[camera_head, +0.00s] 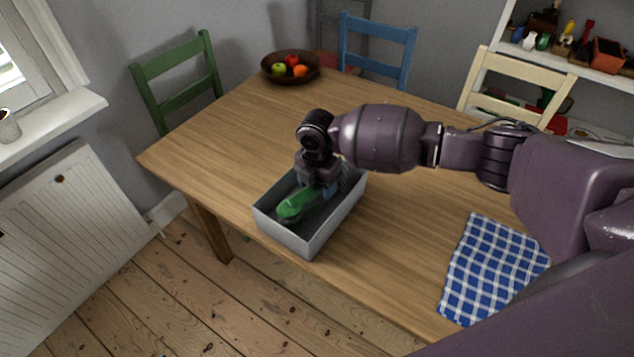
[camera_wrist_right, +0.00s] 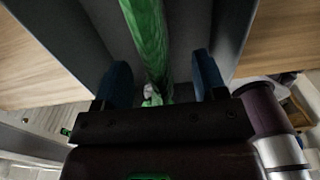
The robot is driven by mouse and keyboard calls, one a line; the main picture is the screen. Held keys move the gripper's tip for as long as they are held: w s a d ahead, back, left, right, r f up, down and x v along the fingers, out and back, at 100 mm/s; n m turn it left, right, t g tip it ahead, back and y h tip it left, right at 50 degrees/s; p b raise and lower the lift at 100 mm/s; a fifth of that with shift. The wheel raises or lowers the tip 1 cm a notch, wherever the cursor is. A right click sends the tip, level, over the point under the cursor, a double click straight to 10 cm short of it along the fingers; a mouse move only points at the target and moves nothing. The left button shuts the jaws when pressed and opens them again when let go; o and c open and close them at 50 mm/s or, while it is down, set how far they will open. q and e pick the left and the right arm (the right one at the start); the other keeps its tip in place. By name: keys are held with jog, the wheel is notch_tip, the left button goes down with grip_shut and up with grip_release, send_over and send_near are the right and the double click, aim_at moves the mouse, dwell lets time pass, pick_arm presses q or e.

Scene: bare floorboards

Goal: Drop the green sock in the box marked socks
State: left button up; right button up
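A grey open box (camera_head: 312,240) stands near the table's front edge. No "socks" marking on it is readable from here. The green sock (camera_head: 292,205) lies within the box, partly hidden by my right gripper (camera_head: 325,188), which reaches down into the box from above. In the right wrist view, the sock (camera_wrist_right: 148,40) runs lengthwise between the two blue fingers of my gripper (camera_wrist_right: 162,78). The fingers are spread, with gaps visible on both sides of the sock. The grey box wall (camera_wrist_right: 58,35) shows beside it. My left gripper is not in view.
A blue checked cloth (camera_head: 490,268) lies at the table's right front. A fruit bowl (camera_head: 291,78) sits at the far end of the wooden table (camera_head: 215,150). Green (camera_head: 182,95), blue (camera_head: 378,50) and cream (camera_head: 520,95) chairs surround it. The table's left part is clear.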

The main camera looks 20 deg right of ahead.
jog(key=o, duration=0.5)
jog(key=shift+o, duration=0.2)
jog(key=shift+r, duration=0.1)
notch_tip(320, 180, up, 11)
jog(key=p, duration=0.1)
jog(key=shift+f, duration=0.2)
dwell(0.3)
